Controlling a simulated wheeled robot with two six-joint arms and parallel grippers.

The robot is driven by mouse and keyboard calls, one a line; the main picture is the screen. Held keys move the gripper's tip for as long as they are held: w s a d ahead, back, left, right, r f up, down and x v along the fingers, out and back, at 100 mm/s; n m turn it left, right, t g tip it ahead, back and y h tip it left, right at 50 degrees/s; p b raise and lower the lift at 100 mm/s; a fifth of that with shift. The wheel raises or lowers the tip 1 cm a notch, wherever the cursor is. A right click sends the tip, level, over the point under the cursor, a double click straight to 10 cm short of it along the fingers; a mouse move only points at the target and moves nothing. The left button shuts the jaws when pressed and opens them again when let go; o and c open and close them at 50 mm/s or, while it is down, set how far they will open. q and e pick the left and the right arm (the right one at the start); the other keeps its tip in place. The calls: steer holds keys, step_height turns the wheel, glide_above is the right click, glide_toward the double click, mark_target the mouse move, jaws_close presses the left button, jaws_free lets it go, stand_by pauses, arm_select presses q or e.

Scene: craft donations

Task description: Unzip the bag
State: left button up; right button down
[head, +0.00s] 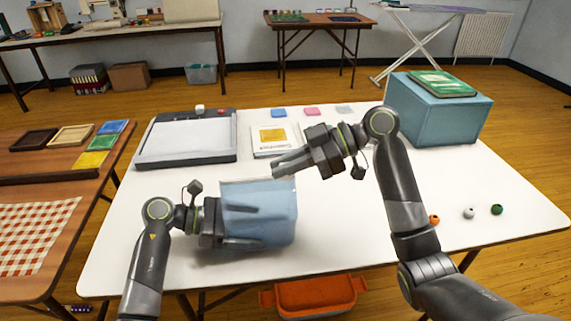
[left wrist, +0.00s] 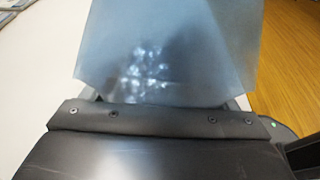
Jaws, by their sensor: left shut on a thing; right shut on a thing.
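The bag (head: 270,205) is a translucent light-blue pouch held up over the front left of the white table. My left gripper (head: 257,226) is shut on its left side, one finger across the front face. The bag fills the upper middle of the left wrist view (left wrist: 165,50), with blurred pale glints showing through its lower part. My right gripper (head: 275,167) is shut at the bag's top right corner. What exactly is between its fingertips, and the zip pull itself, are too small or hidden to make out. I cannot tell whether the top edge is open.
Behind the bag on the white table (head: 340,255) are a paper trimmer (head: 186,140) and a booklet (head: 272,138). A blue box (head: 436,112) stands at the back right. Several small balls, one of them white (head: 468,213), lie at the right. The front middle is clear.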

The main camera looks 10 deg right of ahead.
mark_target(248, 179)
steer(key=a, duration=0.7)
steer(key=shift+a, duration=0.35)
steer(key=c, duration=1.4)
jaws_free()
steer(key=shift+c, duration=0.2)
steer(key=shift+d, duration=0.15)
steer(key=v, duration=1.1)
steer(key=shift+d+r, duration=0.15)
steer(key=shift+d, duration=0.25)
